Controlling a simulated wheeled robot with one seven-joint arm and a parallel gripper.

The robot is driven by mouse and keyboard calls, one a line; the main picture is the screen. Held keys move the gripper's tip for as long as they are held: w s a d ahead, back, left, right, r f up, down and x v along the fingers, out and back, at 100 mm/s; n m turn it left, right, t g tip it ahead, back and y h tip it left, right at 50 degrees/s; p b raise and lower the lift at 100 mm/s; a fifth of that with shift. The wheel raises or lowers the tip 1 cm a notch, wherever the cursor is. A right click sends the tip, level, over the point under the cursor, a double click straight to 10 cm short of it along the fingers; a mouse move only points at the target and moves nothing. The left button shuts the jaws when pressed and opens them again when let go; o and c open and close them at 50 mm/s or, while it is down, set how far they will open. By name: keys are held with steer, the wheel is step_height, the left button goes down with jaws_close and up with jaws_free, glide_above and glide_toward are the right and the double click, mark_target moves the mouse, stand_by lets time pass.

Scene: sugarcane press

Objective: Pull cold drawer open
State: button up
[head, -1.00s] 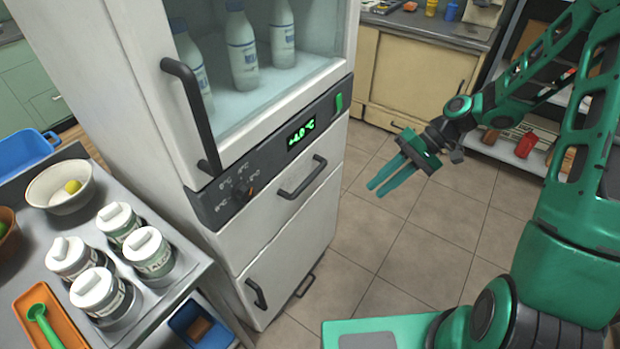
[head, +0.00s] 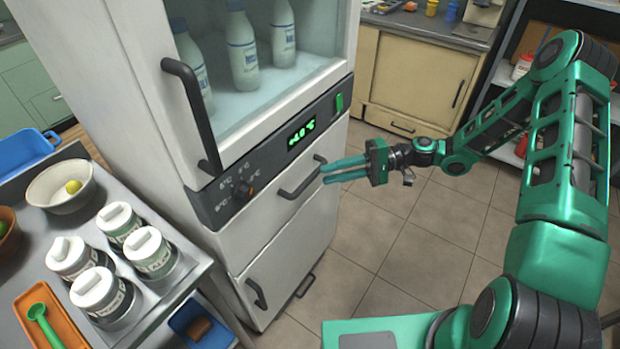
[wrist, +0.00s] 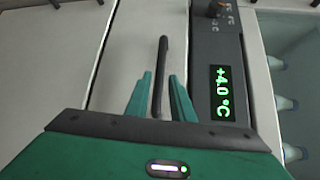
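The cold drawer (head: 268,222) is a white front in the fridge cabinet, under the dark control panel, and it looks closed. Its dark bar handle (head: 303,180) is on the upper part of the front. My gripper (head: 323,172) is at the right end of the handle, fingers pointing left toward it. In the wrist view the handle (wrist: 161,65) runs between the two green fingers of my gripper (wrist: 160,85), with gaps on both sides. The fingers are open, and I see no contact with the bar.
A green +4.0 °C display (head: 301,133) sits above the drawer. The glass-door compartment with milk bottles (head: 241,50) is higher up, and a lower door (head: 285,280) is below. A metal table (head: 165,300) with jars stands left. The tiled floor (head: 420,250) is clear.

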mark_target(310, 179)
steer(key=a, duration=0.4)
steer(key=s+a+f, duration=0.1)
steer(key=a, duration=0.1)
steer(key=shift+a, duration=0.3)
steer(key=shift+c, duration=0.6)
jaws_close()
